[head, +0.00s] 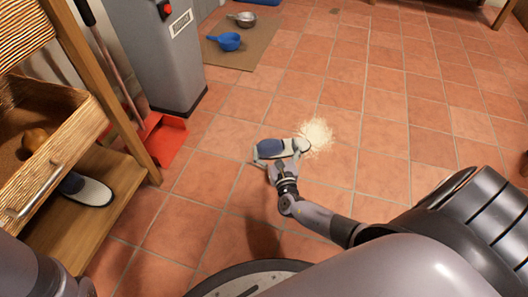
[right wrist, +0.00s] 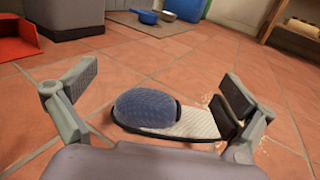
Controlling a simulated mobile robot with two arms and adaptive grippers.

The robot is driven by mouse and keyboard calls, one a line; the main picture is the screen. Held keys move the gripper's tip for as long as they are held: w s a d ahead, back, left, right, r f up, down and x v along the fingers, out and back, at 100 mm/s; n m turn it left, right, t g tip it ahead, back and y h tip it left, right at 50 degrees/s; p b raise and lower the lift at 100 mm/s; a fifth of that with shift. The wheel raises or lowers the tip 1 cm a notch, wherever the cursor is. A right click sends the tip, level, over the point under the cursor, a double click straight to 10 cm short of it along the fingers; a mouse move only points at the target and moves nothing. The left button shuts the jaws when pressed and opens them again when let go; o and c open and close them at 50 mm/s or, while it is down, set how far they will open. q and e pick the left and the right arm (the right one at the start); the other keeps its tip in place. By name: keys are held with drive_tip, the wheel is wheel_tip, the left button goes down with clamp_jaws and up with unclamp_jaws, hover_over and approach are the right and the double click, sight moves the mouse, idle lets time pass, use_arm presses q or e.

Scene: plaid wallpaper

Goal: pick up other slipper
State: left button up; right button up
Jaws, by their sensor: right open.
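A blue and white slipper (head: 280,148) lies on the tiled floor in the head view. It also shows in the right wrist view (right wrist: 150,108), with its blue toe to the left and its pale insole to the right. My right gripper (head: 272,162) is open at the slipper, its fingers (right wrist: 155,90) spread to either side of it. The right finger is close to the slipper's heel end; I cannot tell whether it touches. Another slipper (head: 90,190) rests on the lower shelf of the wooden stand at the left. My left gripper is not in view.
Pale crumbs (head: 317,135) are spilled beside the slipper. A red dustpan (head: 165,140) and a grey bin (head: 160,60) stand at the left. A wooden drawer (head: 60,150) juts out open above the shelf. Bowls (head: 228,41) sit on a mat further back. The floor at right is clear.

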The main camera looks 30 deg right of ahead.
drive_tip(key=b, duration=0.6)
approach(267, 137)
drive_tip(key=shift+s+f, duration=0.1)
drive_tip(key=shift+f, duration=0.45)
drive_tip(key=shift+b+x, duration=0.4)
drive_tip(key=shift+x, duration=0.35)
drive_tip(key=b+x, duration=0.3)
drive_tip(key=x, duration=0.1)
drive_tip(key=shift+w+d, duration=0.15)
drive_tip(key=shift+w, duration=0.2)
drive_tip(key=shift+w+d, duration=0.2)
drive_tip(key=shift+w, duration=0.35)
drive_tip(key=shift+r, duration=0.2)
drive_tip(key=shift+c, duration=0.4)
drive_tip(key=c, duration=1)
